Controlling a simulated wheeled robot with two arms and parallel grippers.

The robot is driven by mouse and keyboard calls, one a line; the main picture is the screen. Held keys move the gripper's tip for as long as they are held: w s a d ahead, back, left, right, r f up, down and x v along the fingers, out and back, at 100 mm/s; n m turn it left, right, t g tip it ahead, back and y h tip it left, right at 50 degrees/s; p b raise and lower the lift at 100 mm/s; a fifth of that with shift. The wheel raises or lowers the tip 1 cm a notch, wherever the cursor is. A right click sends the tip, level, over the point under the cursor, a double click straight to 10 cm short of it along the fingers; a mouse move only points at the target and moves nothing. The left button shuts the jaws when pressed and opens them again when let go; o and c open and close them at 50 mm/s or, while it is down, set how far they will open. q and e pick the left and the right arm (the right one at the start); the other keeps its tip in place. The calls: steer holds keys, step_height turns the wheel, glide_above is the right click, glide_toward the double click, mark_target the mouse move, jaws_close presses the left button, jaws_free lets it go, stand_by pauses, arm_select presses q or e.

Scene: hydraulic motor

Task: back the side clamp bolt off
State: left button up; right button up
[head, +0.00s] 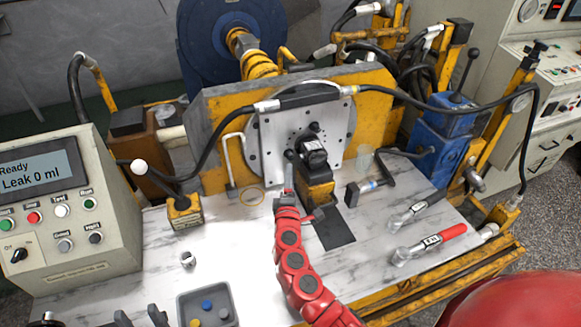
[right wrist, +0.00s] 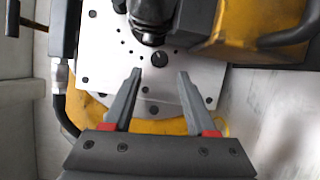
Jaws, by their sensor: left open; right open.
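The black motor (head: 312,153) sits on a yellow block (head: 318,188) against the grey mounting plate (head: 262,140). A round black bolt head (head: 289,155), seemingly the side clamp bolt, is on the plate just left of the motor. It also shows in the right wrist view (right wrist: 159,59), just beyond and between the fingertips. My right gripper (right wrist: 159,74), on the red arm in the head view, is open and empty with its fingers pointing at the plate. My left gripper (head: 140,315) shows only as dark fingertips at the bottom left edge, open and apart from the motor.
A control box (head: 72,215) reading "Leak 0 ml" stands at left. Two wrenches (head: 432,240) lie at right on the marble-look bench. A grey tray (head: 207,292) with coloured caps is in front. A black hose (head: 420,98) crosses above the plate.

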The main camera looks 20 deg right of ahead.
steer(key=b+v, duration=0.1)
steer(key=v, duration=0.9)
steer(key=shift+s+a, duration=0.15)
steer(key=shift+s, duration=0.05)
steer(key=shift+f, duration=0.15)
